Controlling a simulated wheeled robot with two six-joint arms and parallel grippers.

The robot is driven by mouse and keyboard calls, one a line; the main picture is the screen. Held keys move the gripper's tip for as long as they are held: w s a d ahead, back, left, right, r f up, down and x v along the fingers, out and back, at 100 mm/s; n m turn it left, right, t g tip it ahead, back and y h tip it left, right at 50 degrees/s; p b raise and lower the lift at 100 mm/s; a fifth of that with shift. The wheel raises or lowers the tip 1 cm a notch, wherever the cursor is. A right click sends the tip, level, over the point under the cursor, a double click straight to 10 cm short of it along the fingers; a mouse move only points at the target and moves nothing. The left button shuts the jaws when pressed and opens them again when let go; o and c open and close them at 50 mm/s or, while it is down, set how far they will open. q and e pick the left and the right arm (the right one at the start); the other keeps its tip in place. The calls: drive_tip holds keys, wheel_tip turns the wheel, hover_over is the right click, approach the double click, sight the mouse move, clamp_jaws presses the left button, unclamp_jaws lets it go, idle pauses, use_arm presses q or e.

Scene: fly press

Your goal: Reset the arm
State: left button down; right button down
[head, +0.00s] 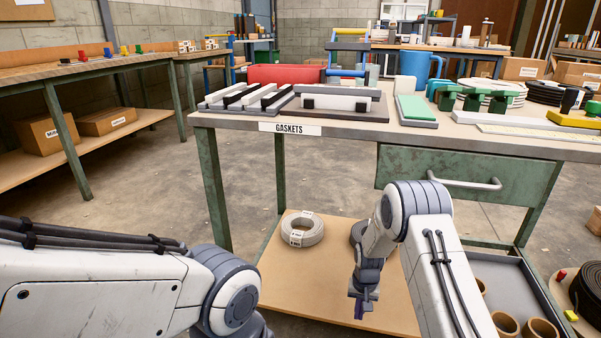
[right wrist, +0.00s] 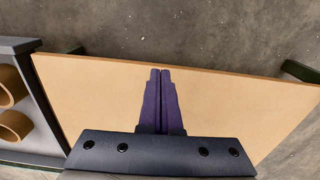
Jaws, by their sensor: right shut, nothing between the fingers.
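My right arm hangs down on the right of the head view, and its gripper (head: 364,305) is above the low wooden shelf (head: 290,279) under the table. In the right wrist view my right gripper (right wrist: 161,72) points at the bare shelf board (right wrist: 230,100). Its two purple fingers are together with nothing between them. My left arm comes in from the left of the head view. Its gripper is out of view.
A worktable (head: 359,130) labelled "GASKETS" stands ahead, with a green drawer (head: 430,174). A grey coil (head: 302,229) lies on the shelf, left of my right gripper. A grey tray (head: 497,280) with brown tubes (head: 541,327) is at the right.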

drive_tip(key=s+a+r+n+p, duration=0.2)
drive_tip(key=s+a+r, duration=0.25)
drive_tip(key=r, duration=0.45)
drive_tip(key=s+a+r+n+p, duration=0.1)
drive_tip(key=s+a+r+p, duration=0.15)
drive_tip(key=a+r, duration=0.45)
drive_tip(key=s+a+r+n+p, duration=0.2)
drive_tip(key=s+r, duration=0.3)
drive_tip(key=r, duration=0.7)
drive_tip(key=s+r+n+y+p, duration=0.1)
drive_tip(key=s+r+n+p, duration=0.2)
drive_tip(key=s+r, duration=0.55)
drive_tip(key=s+r+n+p, duration=0.25)
drive_tip(key=s+r, duration=0.25)
drive_tip(key=s, duration=0.7)
wheel_tip(320, 180, up, 38)
drive_tip(key=p, duration=3.8)
drive_tip(key=shift+a, duration=0.3)
